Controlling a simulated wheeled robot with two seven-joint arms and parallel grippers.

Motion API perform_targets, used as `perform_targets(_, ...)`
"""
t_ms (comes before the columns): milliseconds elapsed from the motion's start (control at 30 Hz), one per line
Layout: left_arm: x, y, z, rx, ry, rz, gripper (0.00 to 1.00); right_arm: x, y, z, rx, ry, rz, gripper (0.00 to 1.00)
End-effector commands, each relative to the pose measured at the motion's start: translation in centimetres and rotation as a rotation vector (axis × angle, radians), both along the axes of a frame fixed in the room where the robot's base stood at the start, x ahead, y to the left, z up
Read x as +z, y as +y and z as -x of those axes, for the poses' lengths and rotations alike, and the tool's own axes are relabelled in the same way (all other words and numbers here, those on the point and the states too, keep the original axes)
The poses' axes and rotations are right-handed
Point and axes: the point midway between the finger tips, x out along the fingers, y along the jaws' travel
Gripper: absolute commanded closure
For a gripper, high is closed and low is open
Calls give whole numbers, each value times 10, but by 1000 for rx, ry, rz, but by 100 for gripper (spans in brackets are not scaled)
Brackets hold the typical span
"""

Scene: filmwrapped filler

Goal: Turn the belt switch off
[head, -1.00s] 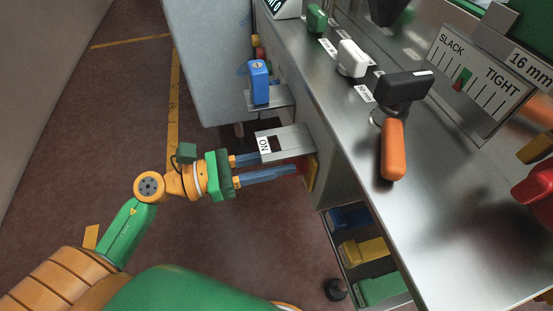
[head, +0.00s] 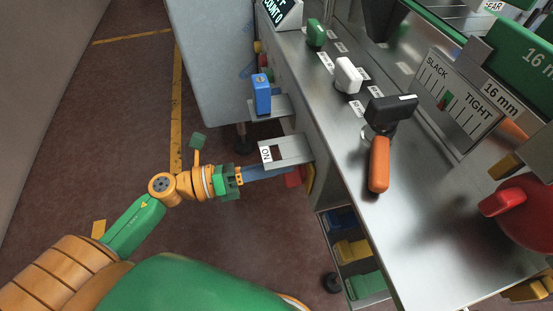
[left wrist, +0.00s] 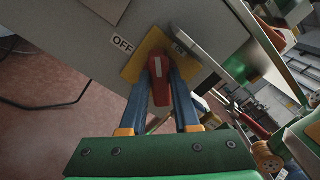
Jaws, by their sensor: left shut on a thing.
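The belt switch is a red handle (left wrist: 159,80) on a yellow plate (left wrist: 135,60). In the left wrist view it lies between my two blue fingers, with an OFF label (left wrist: 122,44) beside the plate. In the head view the red handle (head: 293,178) shows partly at the bench's side, under a grey bracket with an ON label (head: 266,154). My left gripper (head: 283,173) reaches in from the left, below this bracket, and is shut on the red handle. The bracket hides part of the switch. My right gripper is not in view.
A blue handle (head: 262,95) stands on a small shelf above the switch. On the steel bench top (head: 350,150) are green, white and black-and-orange (head: 379,165) handles. Coloured bins (head: 352,250) stand below the bench. The floor (head: 110,130) at left is clear.

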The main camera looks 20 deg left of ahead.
Motion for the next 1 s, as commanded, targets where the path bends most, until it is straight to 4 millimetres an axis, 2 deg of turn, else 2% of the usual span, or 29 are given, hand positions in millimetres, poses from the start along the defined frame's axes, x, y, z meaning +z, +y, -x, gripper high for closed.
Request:
perform_targets(33,3,0,0,-1,38,22,100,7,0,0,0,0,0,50)
perform_targets(500,0,1,-1,-1,398,267,100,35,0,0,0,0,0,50)
perform_targets(1000,-4,1,-2,-1,642,433,100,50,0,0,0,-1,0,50)
